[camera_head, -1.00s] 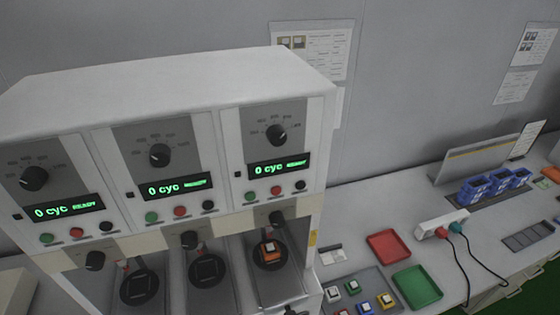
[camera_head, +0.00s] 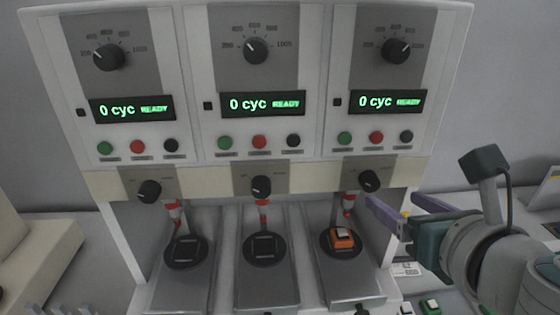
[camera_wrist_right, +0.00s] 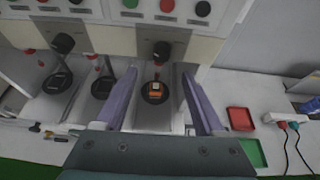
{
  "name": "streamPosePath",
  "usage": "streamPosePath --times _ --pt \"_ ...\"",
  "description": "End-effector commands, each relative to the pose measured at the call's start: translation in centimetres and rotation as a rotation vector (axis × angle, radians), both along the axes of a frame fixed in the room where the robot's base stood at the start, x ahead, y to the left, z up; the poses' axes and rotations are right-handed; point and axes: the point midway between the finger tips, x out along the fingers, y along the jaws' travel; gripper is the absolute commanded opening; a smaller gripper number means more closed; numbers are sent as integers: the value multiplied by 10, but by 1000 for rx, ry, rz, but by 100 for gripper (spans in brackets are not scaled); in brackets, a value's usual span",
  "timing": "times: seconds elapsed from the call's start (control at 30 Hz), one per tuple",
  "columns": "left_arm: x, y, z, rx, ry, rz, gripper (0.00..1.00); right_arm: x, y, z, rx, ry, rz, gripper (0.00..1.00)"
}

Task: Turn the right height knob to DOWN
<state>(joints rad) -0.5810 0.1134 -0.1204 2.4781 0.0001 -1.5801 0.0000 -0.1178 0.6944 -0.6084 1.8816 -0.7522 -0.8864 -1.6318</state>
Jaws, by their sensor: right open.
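The right height knob (camera_head: 369,181) is a black round knob on the beige strip under the rightmost panel of the test machine. It also shows in the right wrist view (camera_wrist_right: 162,50), above the right station. My right gripper (camera_head: 391,198) is open, with two purple fingers just right of and slightly below this knob in the head view. In the right wrist view the gripper (camera_wrist_right: 158,74) has its fingers apart, with the knob seen beyond and between the fingertips. Nothing is between the fingers that I can tell as held. My left gripper is not clearly seen.
An orange switch (camera_head: 341,239) sits on the right station's round holder, below the knob. The middle height knob (camera_head: 261,186) and left height knob (camera_head: 149,190) are on the same strip. A red tray (camera_wrist_right: 240,118) lies on the bench to the right.

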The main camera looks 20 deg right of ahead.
Motion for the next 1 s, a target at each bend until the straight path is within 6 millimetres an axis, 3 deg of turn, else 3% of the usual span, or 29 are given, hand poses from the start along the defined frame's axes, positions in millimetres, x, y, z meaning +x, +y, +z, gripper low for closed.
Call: streamPosePath --times 0.5,1.0 --pt "1 1 -3 3 -4 -1 0 71 -17 -30 8 0 -8 71" --pt "1 3 -4 10 -4 -6 0 82 -20 -34 11 1 -6 70"
